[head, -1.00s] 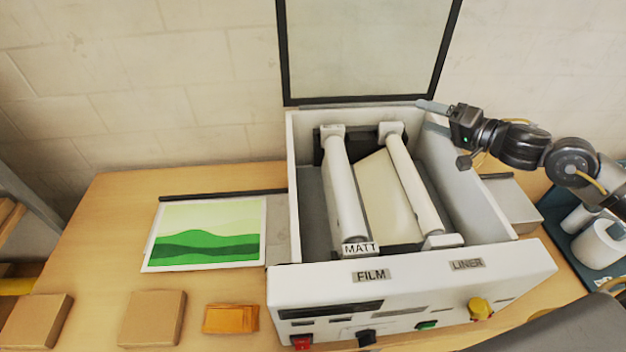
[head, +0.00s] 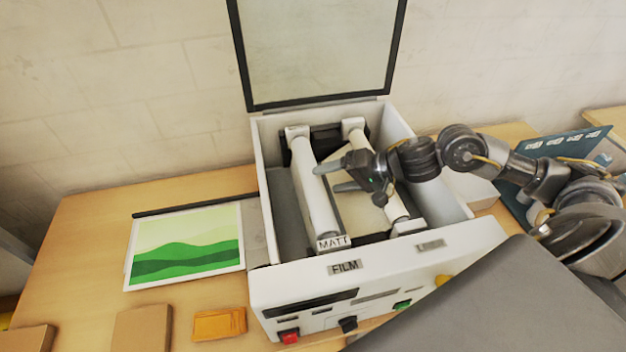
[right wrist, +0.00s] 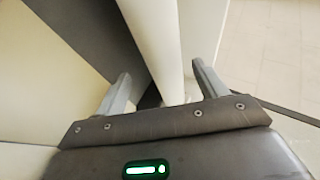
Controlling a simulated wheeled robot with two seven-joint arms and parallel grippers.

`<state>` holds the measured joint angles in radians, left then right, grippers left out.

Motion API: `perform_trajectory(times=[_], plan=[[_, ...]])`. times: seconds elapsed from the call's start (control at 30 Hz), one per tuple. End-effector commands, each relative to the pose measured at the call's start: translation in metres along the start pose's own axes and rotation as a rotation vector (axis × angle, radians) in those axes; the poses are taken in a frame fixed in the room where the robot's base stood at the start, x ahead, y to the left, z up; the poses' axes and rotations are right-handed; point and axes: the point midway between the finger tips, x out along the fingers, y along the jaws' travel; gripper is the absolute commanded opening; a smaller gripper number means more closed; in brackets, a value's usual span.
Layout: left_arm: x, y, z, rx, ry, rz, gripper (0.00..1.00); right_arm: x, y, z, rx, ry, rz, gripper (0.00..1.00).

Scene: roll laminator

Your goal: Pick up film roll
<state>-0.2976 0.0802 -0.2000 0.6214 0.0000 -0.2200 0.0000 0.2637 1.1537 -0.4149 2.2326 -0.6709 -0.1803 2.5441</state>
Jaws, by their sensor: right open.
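The film roll (head: 319,195), a long white cylinder with a MATT tag (head: 333,242) at its near end, lies in the left side of the open laminator (head: 300,285), behind the FILM label. My right gripper (head: 326,174) is open over the machine, its two fingers pointing left at the roll's right side. In the right wrist view a white roll (right wrist: 152,38) runs between the open fingertips (right wrist: 162,72). I cannot tell whether a finger touches it. My left gripper is not in view.
The liner roll (head: 365,150) lies on the right, partly hidden by my gripper. The raised lid (head: 318,50) stands behind. The machine's walls surround the rolls. A green landscape print (head: 185,245), an orange stack (head: 219,323) and brown blocks (head: 142,328) lie to the left.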

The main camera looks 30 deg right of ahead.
Motion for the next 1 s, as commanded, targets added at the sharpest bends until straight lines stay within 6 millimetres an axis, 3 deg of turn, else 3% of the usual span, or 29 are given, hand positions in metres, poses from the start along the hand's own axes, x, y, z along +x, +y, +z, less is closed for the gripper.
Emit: perform_trajectory(times=[0.33,0.5,0.7,0.93,1.0], plan=[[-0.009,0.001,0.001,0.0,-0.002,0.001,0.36,0.014,-0.004,0.001,0.001,-0.001,-0.002,0.71],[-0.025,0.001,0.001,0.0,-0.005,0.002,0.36,0.038,-0.011,0.006,0.002,-0.003,-0.002,0.71],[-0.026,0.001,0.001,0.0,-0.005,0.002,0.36,0.058,-0.006,0.006,0.0,0.0,0.0,0.71],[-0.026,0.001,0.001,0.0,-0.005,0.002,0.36,0.06,-0.005,0.006,-0.002,0.0,0.001,0.71],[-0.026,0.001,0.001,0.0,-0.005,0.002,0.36,0.059,-0.005,0.006,-0.002,0.0,0.001,0.64]])
